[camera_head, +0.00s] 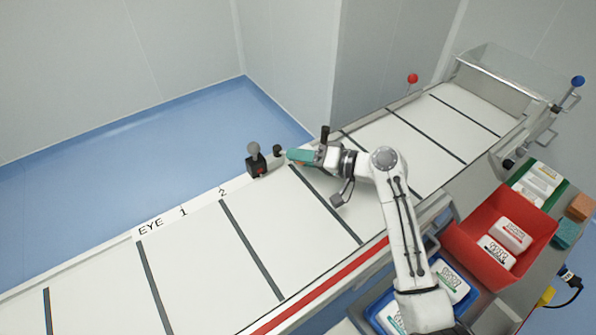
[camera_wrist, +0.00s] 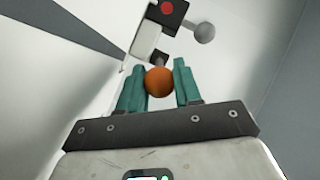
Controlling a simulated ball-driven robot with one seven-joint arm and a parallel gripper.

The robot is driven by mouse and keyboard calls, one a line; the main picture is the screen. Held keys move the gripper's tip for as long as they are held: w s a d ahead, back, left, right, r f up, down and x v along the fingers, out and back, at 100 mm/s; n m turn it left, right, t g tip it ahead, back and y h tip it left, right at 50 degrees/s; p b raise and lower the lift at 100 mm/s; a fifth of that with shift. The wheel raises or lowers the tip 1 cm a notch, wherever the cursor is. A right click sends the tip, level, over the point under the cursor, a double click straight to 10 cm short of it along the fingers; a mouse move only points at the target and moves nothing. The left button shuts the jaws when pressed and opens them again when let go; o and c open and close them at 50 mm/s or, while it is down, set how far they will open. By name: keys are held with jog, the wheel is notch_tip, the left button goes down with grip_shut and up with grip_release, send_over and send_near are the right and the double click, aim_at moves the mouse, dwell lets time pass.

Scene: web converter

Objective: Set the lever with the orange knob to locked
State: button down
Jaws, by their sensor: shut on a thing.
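The orange knob (camera_wrist: 160,82) is between the teal fingers of my gripper (camera_wrist: 160,75) in the wrist view. My gripper is shut on it. A short dark stem runs from beyond the knob toward a pale bracket (camera_wrist: 146,42). I see no locked marking, so I cannot tell the lever's setting.
A dark block with a grey ball knob (camera_head: 254,148) stands just left of my gripper; the ball also shows in the wrist view (camera_wrist: 204,33). A red knob (camera_head: 412,78) and a blue knob (camera_head: 578,81) are farther right. A red bin (camera_head: 462,238) stands on the near side.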

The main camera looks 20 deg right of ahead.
jog(key=n+g+y+b, duration=0.1)
jog(key=b, duration=0.1)
jog(key=w+d+n+g+y+b, duration=0.1)
jog(key=b, duration=0.1)
jog(key=n+g+y+b, duration=0.1)
jog(key=n+g+b, duration=0.1)
jog(key=shift+w+d+f, duration=0.3)
jog(key=shift+w+d, duration=0.1)
jog(key=g+b, duration=0.1)
jog(key=n+g+y+b, duration=0.1)
jog(key=w+n+b, duration=0.1)
jog(key=shift+d+r+g, duration=0.25)
jog(key=shift+g, duration=0.15)
jog(key=c, duration=0.8)
grip_release()
jog(key=b+v, duration=0.1)
jog(key=v, duration=0.9)
jog(key=shift+s+d, duration=0.1)
jog(key=shift+d, duration=0.3)
